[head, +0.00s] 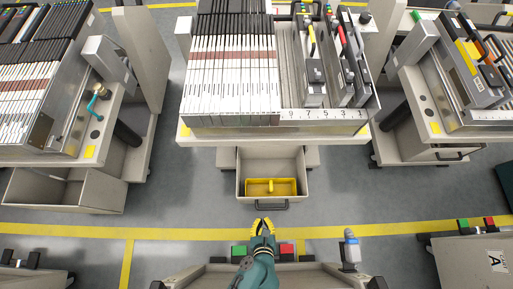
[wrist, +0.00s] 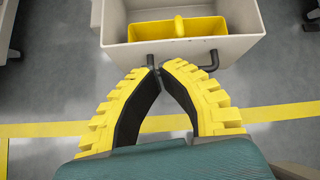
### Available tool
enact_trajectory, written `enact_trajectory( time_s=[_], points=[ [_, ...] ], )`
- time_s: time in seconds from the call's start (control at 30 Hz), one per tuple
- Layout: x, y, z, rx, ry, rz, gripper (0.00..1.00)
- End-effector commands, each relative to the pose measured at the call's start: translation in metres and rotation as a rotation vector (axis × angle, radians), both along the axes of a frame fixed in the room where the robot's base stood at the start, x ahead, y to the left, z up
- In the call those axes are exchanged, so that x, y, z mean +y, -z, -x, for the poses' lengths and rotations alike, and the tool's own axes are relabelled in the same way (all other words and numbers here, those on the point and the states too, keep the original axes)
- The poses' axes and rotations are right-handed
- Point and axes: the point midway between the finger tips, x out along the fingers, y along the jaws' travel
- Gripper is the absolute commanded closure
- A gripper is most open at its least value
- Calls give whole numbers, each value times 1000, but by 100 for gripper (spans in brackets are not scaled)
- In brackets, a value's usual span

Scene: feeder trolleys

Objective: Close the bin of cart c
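The middle cart (head: 300,127) has an open grey bin (head: 245,170) pulled out below its top. A yellow tray (head: 285,188) lies in this bin, and a dark bar handle (head: 265,207) is on its front. The bin also shows in the wrist view (wrist: 240,48). My gripper (head: 263,220) is just in front of the handle, with yellow ribbed fingers pointing at it. In the wrist view its fingertips (wrist: 162,66) come together and hide part of the handle; contact cannot be told. They hold nothing visible. I cannot read any cart letter c.
The left cart (head: 60,150) also has a bin (head: 75,190) standing out. The right cart (head: 470,135) has its bin pushed in. A box marked A (head: 470,262) stands at the lower right. Grey floor (head: 180,200) lies clear between the carts, with a yellow line across it.

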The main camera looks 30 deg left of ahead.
Motion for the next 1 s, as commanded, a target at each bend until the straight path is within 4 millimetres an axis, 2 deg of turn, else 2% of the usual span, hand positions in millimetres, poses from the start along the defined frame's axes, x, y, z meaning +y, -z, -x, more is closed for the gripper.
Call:
enact_trajectory(
  time_s=[0.03, 0.13, 0.23, 0.37, 0.7, 0.9, 1.0],
  points=[
    [1, 33, 16, 44, 42, -41, 100],
    [4, 52, 34, 98, 99, -96, 100],
    [6, 58, 36, 113, 111, -110, 100],
    [14, 72, 23, 112, 105, -108, 100],
    [40, 128, -23, 110, 107, -108, 100],
    [55, 124, -51, 109, 107, -107, 100],
    [58, 123, -57, 110, 109, -107, 100]
  ],
)
